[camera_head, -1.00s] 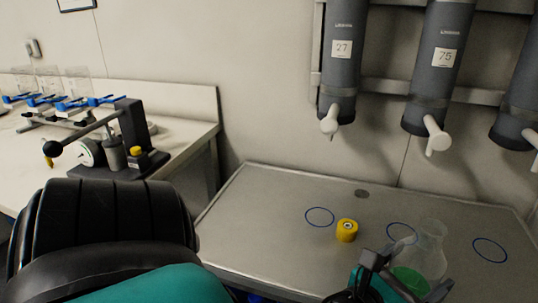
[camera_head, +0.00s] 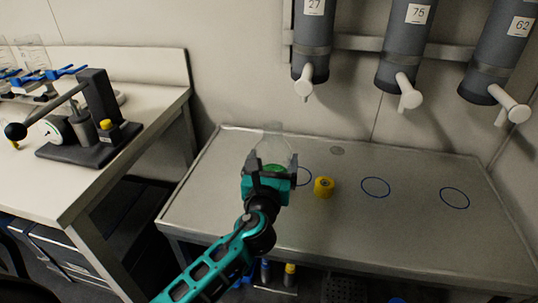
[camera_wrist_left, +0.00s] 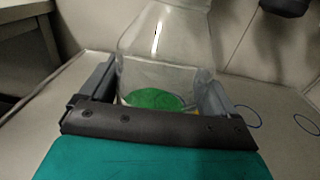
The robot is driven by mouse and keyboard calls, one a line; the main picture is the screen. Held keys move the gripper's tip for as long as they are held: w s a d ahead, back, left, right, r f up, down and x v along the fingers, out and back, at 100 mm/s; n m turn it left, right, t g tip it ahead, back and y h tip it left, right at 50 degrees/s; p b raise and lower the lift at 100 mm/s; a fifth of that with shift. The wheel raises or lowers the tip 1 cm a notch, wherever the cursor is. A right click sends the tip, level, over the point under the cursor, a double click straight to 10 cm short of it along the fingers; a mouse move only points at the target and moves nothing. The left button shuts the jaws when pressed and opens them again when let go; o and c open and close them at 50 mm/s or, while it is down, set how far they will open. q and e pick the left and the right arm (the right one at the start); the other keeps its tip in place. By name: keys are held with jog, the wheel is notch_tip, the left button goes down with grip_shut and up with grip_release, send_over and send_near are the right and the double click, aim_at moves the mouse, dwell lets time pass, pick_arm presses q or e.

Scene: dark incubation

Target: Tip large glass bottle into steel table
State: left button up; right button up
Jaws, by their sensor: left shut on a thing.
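The large clear glass bottle (camera_head: 275,148), with green contents low inside, is at the left part of the steel table (camera_head: 330,232). My left gripper (camera_head: 272,163) is shut around its lower body, and the bottle looks about upright. I cannot tell whether its base touches the table. In the left wrist view the bottle (camera_wrist_left: 165,45) stands between the two fingers, with the green visible behind the gripper's dark front bar. Its top is cut off there. My right gripper is not in view.
A yellow cylinder (camera_head: 324,187) stands just right of the bottle. Blue circles mark the table, one partly hidden by my gripper. Grey numbered dispensers (camera_head: 405,45) with white spouts hang above. A white bench (camera_head: 80,180) with a black lever device (camera_head: 95,125) is left. The table's right side is clear.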

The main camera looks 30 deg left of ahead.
pick_arm(q)
jog(key=shift+w, duration=0.25)
jog(key=shift+d+f, duration=0.15)
jog(key=shift+f, duration=0.05)
jog(key=shift+w+d+f+m+b, duration=0.2)
jog(key=shift+d+f+m+b, duration=0.35)
jog(key=shift+m+b, duration=0.3)
jog(key=shift+w+d+f+m+b, duration=0.15)
jog(key=shift+d+f+m+b, duration=0.4)
jog(key=shift+m, duration=0.4)
jog(key=shift+w+d+f+m+b, duration=0.15)
jog(key=shift+d+f+m+b, duration=0.25)
jog(key=shift+f+m, duration=0.35)
jog(key=shift+r+m+p, duration=0.4)
jog(key=shift+m, duration=0.05)
jog(key=shift+f, duration=0.1)
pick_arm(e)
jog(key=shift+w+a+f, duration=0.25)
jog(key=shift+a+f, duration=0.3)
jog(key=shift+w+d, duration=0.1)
pick_arm(q)
jog(key=shift+a, duration=0.1)
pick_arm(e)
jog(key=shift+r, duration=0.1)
